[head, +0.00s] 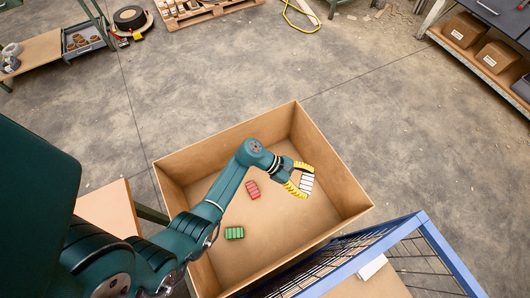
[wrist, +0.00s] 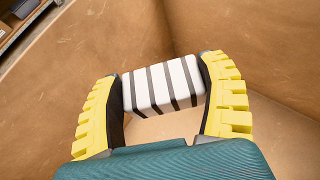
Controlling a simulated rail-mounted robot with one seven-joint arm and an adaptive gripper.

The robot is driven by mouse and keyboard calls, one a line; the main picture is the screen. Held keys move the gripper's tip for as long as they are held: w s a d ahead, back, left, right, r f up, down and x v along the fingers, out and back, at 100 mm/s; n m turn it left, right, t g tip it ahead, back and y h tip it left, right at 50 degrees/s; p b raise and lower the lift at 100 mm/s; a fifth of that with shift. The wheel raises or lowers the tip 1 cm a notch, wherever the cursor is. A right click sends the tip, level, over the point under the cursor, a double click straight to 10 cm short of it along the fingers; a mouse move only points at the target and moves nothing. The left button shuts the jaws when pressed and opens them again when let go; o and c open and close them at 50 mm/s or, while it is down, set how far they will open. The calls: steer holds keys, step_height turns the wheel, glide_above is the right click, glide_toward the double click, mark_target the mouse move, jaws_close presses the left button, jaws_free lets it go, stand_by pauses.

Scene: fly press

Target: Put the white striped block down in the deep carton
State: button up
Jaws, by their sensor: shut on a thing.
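The white striped block (wrist: 164,87) has dark stripes and sits between the yellow fingers of my gripper (wrist: 165,100) in the wrist view. My gripper (head: 300,180) is shut on it. In the head view the white striped block (head: 307,182) shows over the right part of the deep carton (head: 340,172), a large open brown box. How high the block is above the carton's floor is hard to tell. Carton walls fill most of the wrist view behind the block.
A red striped block (head: 253,189) and a green striped block (head: 234,233) lie on the carton's floor. A blue wire cart (head: 440,250) stands close to the carton's lower right side. A shelf with brown boxes (head: 498,56) is at the upper right.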

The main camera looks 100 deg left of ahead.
steer(key=b, duration=1.1)
glide_above(296, 201)
step_height(296, 201, down, 13)
steer(key=shift+r, duration=0.1)
step_height(296, 201, down, 10)
steer(key=b, duration=0.6)
steer(key=shift+w+b, duration=0.1)
steer(key=shift+b, duration=0.25)
